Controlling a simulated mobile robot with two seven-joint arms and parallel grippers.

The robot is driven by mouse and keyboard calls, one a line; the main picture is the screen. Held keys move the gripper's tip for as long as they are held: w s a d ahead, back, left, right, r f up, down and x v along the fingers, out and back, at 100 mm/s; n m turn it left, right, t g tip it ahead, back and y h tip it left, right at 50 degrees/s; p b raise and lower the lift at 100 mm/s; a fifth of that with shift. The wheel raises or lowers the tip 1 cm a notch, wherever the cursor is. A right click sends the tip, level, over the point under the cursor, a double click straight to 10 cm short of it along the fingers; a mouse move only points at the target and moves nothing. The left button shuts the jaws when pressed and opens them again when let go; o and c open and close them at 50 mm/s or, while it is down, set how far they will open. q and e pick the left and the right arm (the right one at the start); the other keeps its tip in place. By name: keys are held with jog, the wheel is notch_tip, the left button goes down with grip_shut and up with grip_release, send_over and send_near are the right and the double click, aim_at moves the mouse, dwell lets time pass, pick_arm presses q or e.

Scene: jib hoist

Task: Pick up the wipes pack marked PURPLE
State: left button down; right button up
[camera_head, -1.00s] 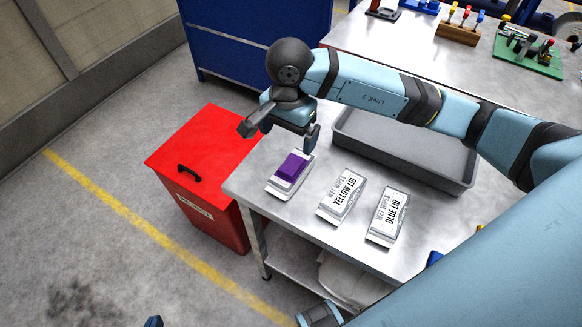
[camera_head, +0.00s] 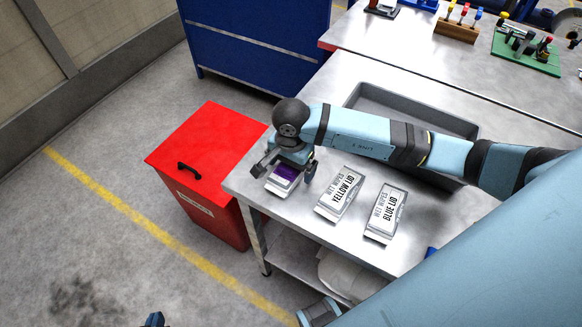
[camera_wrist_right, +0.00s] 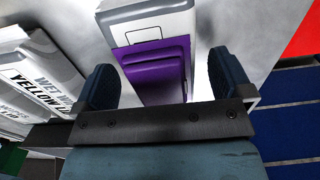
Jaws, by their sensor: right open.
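The wipes pack with the purple lid (camera_head: 277,189) lies at the left corner of the metal table, partly hidden by my right gripper (camera_head: 286,172). In the right wrist view, its purple lid (camera_wrist_right: 155,65) lies between the two open fingers of my right gripper (camera_wrist_right: 160,78). A gap shows on each side, so the fingers are not closed on it. No PURPLE lettering is readable. The pack marked YELLOW LID (camera_head: 340,193) and the pack marked BLUE LID (camera_head: 385,213) lie to its right. Only a tip of my left gripper (camera_head: 153,320) shows at the bottom edge.
A grey tray (camera_head: 361,95) stands on the metal table (camera_head: 300,228) behind the packs, partly hidden by my right arm. A red bin (camera_head: 205,160) with a black handle stands left of the table. A blue cabinet (camera_head: 255,40) stands behind.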

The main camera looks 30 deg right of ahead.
jog(key=shift+f, duration=0.3)
jog(key=c, duration=1)
jog(key=shift+r, duration=0.1)
jog(key=shift+c, duration=0.2)
